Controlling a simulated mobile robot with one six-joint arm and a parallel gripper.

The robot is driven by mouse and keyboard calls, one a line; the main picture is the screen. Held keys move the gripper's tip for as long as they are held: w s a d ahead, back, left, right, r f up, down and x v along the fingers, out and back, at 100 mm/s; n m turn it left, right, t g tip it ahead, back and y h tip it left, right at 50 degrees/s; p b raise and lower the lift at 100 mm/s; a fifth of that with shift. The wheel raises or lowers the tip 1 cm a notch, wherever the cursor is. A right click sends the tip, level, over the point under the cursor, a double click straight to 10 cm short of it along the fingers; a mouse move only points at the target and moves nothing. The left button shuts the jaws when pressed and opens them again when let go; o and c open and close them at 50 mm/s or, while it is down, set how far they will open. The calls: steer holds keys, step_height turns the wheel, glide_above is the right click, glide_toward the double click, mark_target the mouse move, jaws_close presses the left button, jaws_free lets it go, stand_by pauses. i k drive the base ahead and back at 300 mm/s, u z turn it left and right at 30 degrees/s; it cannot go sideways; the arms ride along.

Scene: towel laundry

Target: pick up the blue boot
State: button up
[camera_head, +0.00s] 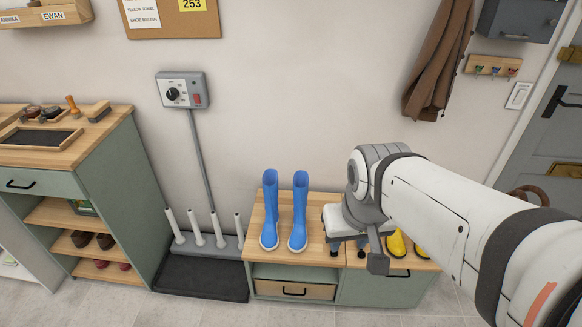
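Two blue boots stand upright side by side on the wooden bench top, the left blue boot (270,212) and the right blue boot (299,212). They look alike, and a narrow gap separates them. My gripper (348,250) is just right of the right boot, pointing down over the bench and apart from the boots. Its two dark fingertips show with a gap between them, and nothing is seen held. My wrist hides part of the bench there.
Yellow boots (397,244) stand on the bench further right, partly hidden by my arm. The bench (256,232) has drawers below. Left of it is a rack with upright white pegs (195,230) above a dark tray (203,279). A wall control box (182,90) hangs above.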

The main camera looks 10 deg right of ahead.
mark_target(297, 242)
steer(key=u, duration=0.05)
steer(key=i, duration=1)
steer(key=z, duration=0.05)
